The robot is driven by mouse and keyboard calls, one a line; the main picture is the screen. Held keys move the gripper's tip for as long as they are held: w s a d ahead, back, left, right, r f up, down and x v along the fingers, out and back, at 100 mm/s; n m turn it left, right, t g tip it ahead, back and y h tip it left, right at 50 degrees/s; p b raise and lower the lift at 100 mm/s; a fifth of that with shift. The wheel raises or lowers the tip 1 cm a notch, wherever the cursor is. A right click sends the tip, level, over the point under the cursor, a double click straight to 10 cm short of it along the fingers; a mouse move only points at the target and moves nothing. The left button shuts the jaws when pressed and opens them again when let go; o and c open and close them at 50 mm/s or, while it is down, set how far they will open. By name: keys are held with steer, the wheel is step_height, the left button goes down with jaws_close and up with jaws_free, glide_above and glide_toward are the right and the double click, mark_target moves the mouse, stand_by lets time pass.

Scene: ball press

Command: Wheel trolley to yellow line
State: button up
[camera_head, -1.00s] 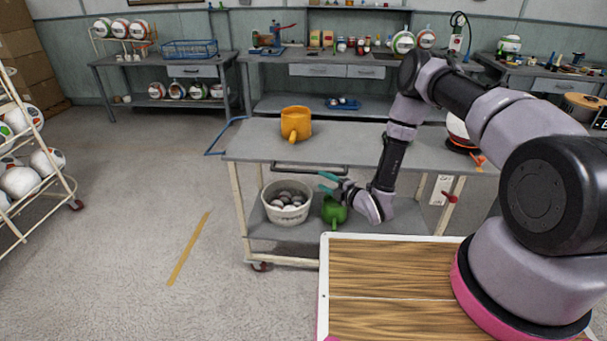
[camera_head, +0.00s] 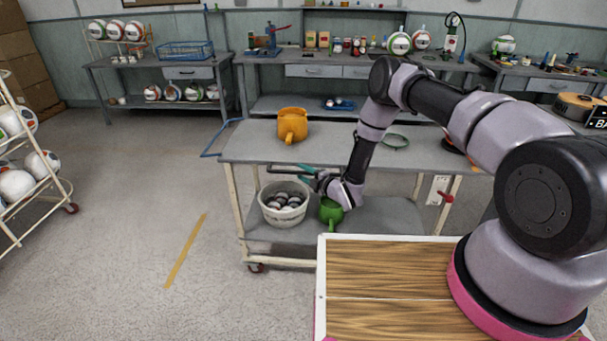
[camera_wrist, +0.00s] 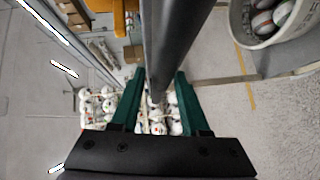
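The grey trolley (camera_head: 245,148) stands in front of me, with a dark handle bar (camera_head: 280,168) along its near top edge. The yellow line (camera_head: 186,250) is on the floor to the trolley's left, apart from it. My gripper (camera_head: 304,173) is at the handle, near its right half. In the wrist view, the green fingers (camera_wrist: 160,85) are apart, with the dark bar (camera_wrist: 172,35) running between their tips. Whether they touch the bar is unclear. My forearm hides part of the trolley's top and lower shelf.
An orange mug (camera_head: 292,124) and a green ring (camera_head: 395,141) are on the trolley's top. A bucket of balls (camera_head: 283,218) and a green mug (camera_head: 331,213) stand on its lower shelf. A ball rack (camera_head: 38,190) is at the left. Floor around the line is clear.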

jaws_close()
stand_by(1.2)
